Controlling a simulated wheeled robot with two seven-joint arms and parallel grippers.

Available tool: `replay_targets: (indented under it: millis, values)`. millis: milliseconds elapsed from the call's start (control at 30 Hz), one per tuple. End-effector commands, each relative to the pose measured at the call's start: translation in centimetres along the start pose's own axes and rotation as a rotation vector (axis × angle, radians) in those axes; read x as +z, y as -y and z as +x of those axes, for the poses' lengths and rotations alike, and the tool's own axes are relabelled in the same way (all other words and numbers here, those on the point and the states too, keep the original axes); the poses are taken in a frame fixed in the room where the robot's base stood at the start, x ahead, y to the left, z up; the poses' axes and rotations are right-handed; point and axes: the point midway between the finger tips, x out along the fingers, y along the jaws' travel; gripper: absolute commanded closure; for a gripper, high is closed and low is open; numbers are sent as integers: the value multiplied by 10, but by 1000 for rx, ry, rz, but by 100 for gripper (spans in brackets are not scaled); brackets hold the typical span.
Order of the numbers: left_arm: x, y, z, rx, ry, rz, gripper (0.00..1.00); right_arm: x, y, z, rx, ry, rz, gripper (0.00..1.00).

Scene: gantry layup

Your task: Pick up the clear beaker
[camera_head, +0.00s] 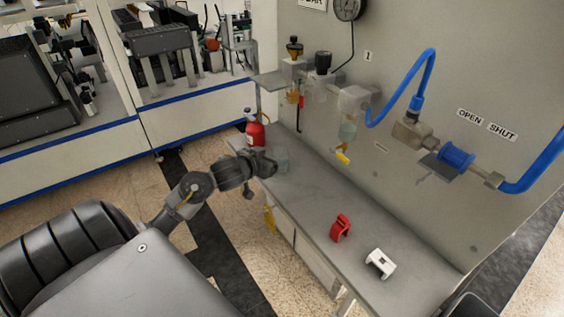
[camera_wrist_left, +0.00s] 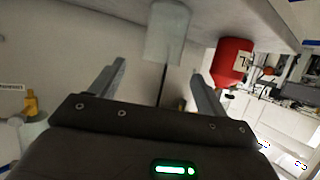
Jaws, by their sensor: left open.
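The clear beaker (camera_head: 282,158) stands on the grey bench, just beyond my left gripper (camera_head: 268,165) and partly hidden by it in the head view. In the left wrist view, the beaker (camera_wrist_left: 167,34) is a pale see-through shape at the top middle, ahead of the gap between the fingers. My left gripper (camera_wrist_left: 157,78) is open, with one finger on each side of that gap and nothing held. The beaker looks clear of both fingertips. My right gripper is not in view.
A red extinguisher-like bottle (camera_head: 255,131) stands close to the beaker; it also shows in the wrist view (camera_wrist_left: 232,62). A red clip (camera_head: 340,228) and a white block (camera_head: 380,263) lie farther along the bench. Wall-mounted fittings and a blue hose (camera_head: 429,66) hang above. The mid-bench is bare.

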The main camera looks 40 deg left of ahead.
Motion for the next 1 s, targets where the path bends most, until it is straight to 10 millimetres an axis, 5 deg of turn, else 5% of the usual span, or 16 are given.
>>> replay_targets:
  millis: [167,400,733,1000]
  values:
    - [0,0,24,1,-1,-2,24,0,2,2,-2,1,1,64]
    - [0,-2,32,3,0,0,24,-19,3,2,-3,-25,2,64]
    - [2,-1,75,5,-1,0,24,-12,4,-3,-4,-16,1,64]
    - [3,-1,82,4,-2,1,24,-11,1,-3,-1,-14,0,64]
